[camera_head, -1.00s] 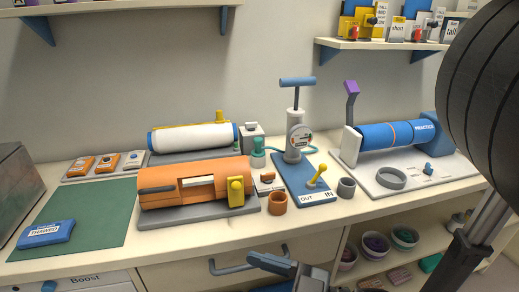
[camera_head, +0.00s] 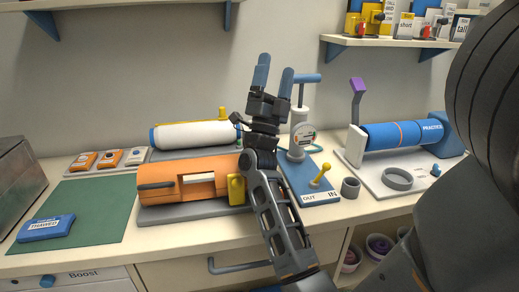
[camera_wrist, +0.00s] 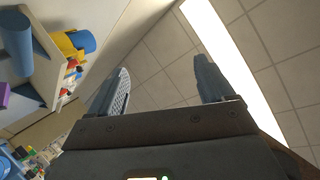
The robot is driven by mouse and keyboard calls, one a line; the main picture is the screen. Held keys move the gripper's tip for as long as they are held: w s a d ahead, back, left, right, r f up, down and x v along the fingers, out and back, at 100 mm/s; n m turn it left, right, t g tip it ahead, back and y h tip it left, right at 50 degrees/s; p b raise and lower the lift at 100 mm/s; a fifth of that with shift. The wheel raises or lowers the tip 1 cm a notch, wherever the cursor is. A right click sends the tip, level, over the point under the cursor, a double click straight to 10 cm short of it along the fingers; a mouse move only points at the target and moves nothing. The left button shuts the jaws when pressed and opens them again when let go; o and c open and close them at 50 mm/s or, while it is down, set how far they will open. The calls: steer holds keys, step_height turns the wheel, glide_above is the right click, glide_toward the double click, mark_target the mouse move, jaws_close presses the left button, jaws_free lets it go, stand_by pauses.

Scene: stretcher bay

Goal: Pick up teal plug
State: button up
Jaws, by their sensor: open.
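The teal plug is hidden behind my arm in the head view now. A second earlier it stood upright on the counter behind the orange cylinder unit (camera_head: 165,192), left of the pump on the blue board (camera_head: 318,178). A bit of teal hose (camera_head: 313,149) shows right of my arm. My gripper (camera_head: 274,73) points upward in front of the wall, high above the counter. Its two fingers are apart and empty. In the wrist view my gripper (camera_wrist: 161,68) also shows open, facing the ceiling.
A white roll unit (camera_head: 195,134) stands behind the orange one. A grey cup (camera_head: 350,187) and a grey ring (camera_head: 397,179) are to the right. A green mat (camera_head: 105,205) lies at left with a blue pack (camera_head: 46,228). A shelf (camera_head: 385,41) hangs upper right.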

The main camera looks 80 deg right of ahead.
steer(key=s+d+f+m+g+y, duration=0.2)
steer(key=s+d+m+g+y, duration=0.4)
steer(key=m+y, duration=0.45)
steer(key=s+d+f+m+g+y, duration=0.35)
steer(key=m+g+y, duration=0.35)
steer(key=m+y, duration=0.4)
steer(key=w+d+f+m+t+y, duration=0.1)
steer(key=w+f+t+y, duration=0.1)
steer(key=w+f+t, duration=0.2)
steer(key=w+d+f+m+t+y+b, duration=0.1)
steer(key=w+f+t+y, duration=0.2)
steer(key=w+t, duration=0.3)
steer(key=w+d+f+m+t+y, duration=0.1)
steer(key=w+f+t+y, duration=0.2)
steer(key=w+f+t, duration=0.3)
steer(key=shift+d+f+m+t+b, duration=0.1)
steer(key=shift+d+m+t+b, duration=0.15)
steer(key=shift+d+t+b, duration=0.15)
steer(key=shift+w+d+t, duration=0.2)
steer(key=shift+d+t, duration=0.1)
steer(key=shift+d+f, duration=0.15)
steer(key=shift+f, duration=0.05)
step_height(320, 180, down, 2)
steer(key=shift+f+p, duration=0.15)
steer(key=shift+p, duration=0.15)
step_height(320, 180, down, 5)
steer(key=shift+s+f+p, duration=0.1)
steer(key=shift+p, duration=0.7)
steer(key=c, duration=1.2)
steer(key=shift+c, duration=0.2)
